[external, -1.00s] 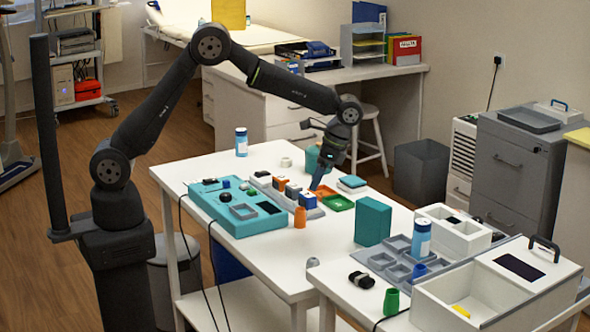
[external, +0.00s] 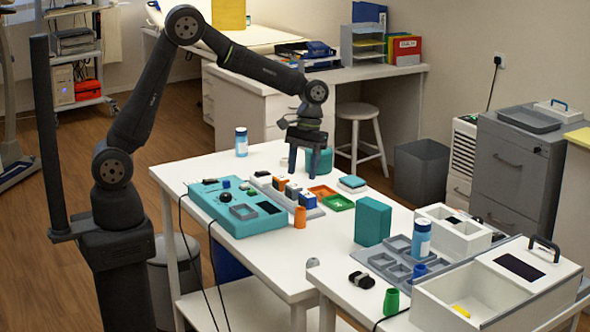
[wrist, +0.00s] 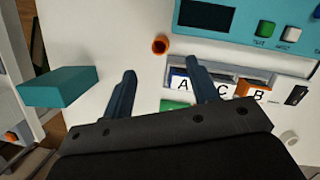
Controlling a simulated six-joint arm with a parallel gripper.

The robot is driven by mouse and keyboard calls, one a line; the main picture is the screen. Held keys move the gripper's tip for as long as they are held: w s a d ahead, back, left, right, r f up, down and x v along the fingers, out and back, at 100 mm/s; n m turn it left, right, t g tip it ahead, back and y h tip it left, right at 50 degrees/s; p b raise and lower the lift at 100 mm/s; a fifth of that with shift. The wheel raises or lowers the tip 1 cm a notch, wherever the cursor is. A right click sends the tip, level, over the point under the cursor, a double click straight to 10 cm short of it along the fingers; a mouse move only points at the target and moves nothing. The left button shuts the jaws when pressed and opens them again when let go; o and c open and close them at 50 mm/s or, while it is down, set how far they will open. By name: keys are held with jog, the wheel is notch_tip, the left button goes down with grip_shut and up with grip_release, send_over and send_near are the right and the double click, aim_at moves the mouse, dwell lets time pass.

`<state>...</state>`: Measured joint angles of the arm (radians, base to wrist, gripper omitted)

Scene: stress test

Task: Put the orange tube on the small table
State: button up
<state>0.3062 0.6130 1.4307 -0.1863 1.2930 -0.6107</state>
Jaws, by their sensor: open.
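The orange tube (external: 300,217) stands upright on the main white table, near its front edge beside the teal panel. In the wrist view its open round top (wrist: 160,45) shows beyond my fingertips, between their lines. My gripper (external: 304,172) points down above the back part of the main table, behind the tube and apart from it. In the wrist view the gripper (wrist: 164,82) is open, with nothing between its fingers. The small table is probably the lower-right white one (external: 335,293), bearing a black object and a green tapered piece.
The teal panel (external: 230,222), a rack with lettered blocks (external: 292,190) and a green tray (external: 338,203) lie near the tube. A teal box (external: 373,222) stands to the right. Bare white tabletop lies between the tube and this box.

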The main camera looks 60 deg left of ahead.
jog(key=s+a+r+n+t+h, duration=0.1)
jog(key=s+a+r+n+h, duration=0.15)
jog(key=n, duration=0.65)
jog(key=n+t, duration=0.2)
jog(key=n, duration=0.3)
send_over(303, 221)
jog(key=a, duration=0.3)
jog(key=shift+h, duration=0.35)
jog(key=f, duration=1.1)
jog(key=shift+s+d+f, duration=0.1)
jog(key=shift+s+f, duration=0.1)
jog(key=shift+s, duration=0.1)
jog(key=shift+w+x, duration=0.2)
jog(key=shift+x, duration=2.45)
jog(key=c, duration=1.1)
